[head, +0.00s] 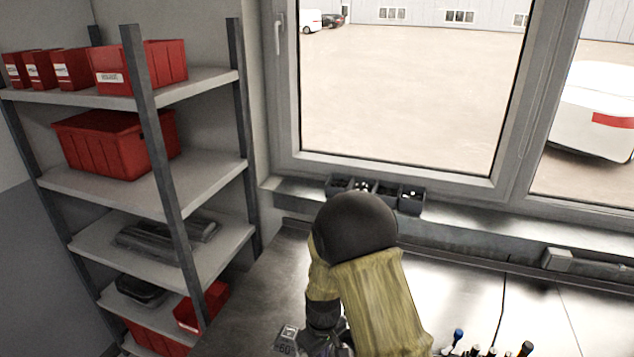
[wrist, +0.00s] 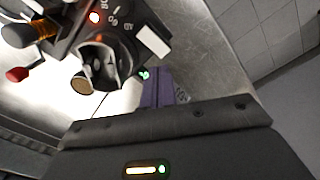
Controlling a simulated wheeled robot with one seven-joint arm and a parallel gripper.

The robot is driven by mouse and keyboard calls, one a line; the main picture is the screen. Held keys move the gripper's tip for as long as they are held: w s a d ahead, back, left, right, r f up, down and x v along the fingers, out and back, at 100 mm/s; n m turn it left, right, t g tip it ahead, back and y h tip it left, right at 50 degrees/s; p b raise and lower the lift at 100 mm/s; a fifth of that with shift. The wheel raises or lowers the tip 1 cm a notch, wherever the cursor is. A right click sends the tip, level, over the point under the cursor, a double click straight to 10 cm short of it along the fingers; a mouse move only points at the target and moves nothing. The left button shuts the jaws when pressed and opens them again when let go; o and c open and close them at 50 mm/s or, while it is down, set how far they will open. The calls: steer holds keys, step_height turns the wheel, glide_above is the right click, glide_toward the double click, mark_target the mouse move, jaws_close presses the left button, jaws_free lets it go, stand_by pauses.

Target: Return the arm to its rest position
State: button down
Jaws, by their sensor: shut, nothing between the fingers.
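My arm stands in the lower middle of the head view, with a dark rounded joint and an olive-yellow link. Its dark wrist part is at the bottom edge, and the fingertips cannot be made out there.
Several tool handles (head: 457,336) stand at the front. Shelving (head: 205,180) with red bins (head: 112,140) is on the left. The bench's right side is mostly clear.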

steer(key=s+d+r+m+t+b, duration=0.2)
steer(key=s+d+r+m, duration=0.5)
steer(key=s+d+r, duration=0.5)
steer(key=shift+s+d+r+m+t+b, duration=0.25)
steer(key=shift+d+r+m+b, duration=0.2)
steer(key=shift+d+b, duration=0.35)
